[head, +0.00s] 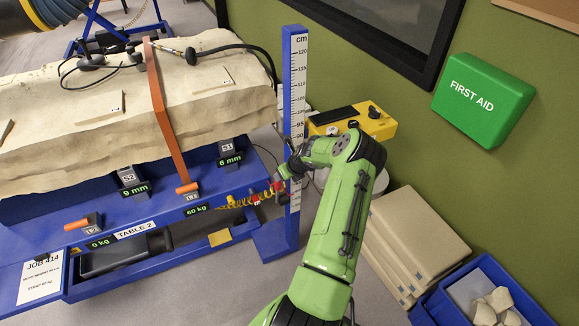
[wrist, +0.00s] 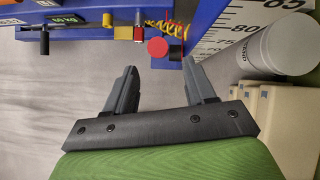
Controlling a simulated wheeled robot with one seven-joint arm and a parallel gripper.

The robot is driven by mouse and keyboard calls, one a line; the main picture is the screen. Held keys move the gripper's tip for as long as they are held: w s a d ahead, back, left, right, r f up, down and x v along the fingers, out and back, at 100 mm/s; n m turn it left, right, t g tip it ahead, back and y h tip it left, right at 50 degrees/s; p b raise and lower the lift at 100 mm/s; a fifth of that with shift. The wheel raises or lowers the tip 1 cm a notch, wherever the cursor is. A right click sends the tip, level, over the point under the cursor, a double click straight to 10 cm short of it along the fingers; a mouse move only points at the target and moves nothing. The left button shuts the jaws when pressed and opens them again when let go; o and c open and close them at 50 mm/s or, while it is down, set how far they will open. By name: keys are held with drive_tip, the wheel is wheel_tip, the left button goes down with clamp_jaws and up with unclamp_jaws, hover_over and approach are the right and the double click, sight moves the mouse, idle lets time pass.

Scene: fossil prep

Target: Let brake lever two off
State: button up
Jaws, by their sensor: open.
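Two orange-handled levers show on the blue table in the head view. One lever (head: 76,225) is at the lower left beside the 0 kg display. The other lever (head: 187,188) is further right, above the 60 kg display. Their small tags are too small to read surely, so I cannot tell which is brake lever two. My gripper (wrist: 158,82) is open and empty in the wrist view. In the head view my gripper (head: 283,172) is right of both levers, near the height scale. A red round knob (wrist: 157,48) shows beyond and between the fingers, apart from them.
The blue height scale (head: 296,90) stands close to my gripper. Yellow coiled hoses (head: 238,200) hang at the table end. A strapped pale slab (head: 120,95) covers the table top. A yellow box (head: 372,122), beige boxes (head: 415,245) and a blue crate (head: 480,275) are right.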

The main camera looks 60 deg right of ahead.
drive_tip(key=v, duration=0.6)
drive_tip(key=shift+p, duration=0.3)
drive_tip(key=w+a+r+n+g+y, duration=0.1)
drive_tip(key=w+a+r+n, duration=0.2)
drive_tip(key=a+r+n, duration=0.35)
drive_tip(key=w+a+r+n, duration=0.3)
drive_tip(key=a+r+n, duration=0.3)
drive_tip(key=a+n, duration=0.15)
drive_tip(key=s+a+r+n+g, duration=0.1)
drive_tip(key=s+a+r+n, duration=0.1)
drive_tip(key=a+r+n, duration=0.45)
drive_tip(key=s+a+r+n, duration=0.2)
drive_tip(key=a+r+n, duration=0.2)
drive_tip(key=a, duration=0.6)
drive_tip(key=s+a+r+n, duration=0.2)
drive_tip(key=s+a+n, duration=0.4)
drive_tip(key=s+n, duration=0.1)
drive_tip(key=s+a+r+n+t+y, duration=0.1)
drive_tip(key=s+a+r+n, duration=0.1)
drive_tip(key=s+a+n, duration=0.5)
drive_tip(key=s+n, duration=0.1)
drive_tip(key=s, duration=0.2)
drive_tip(key=shift+r+y, duration=0.3)
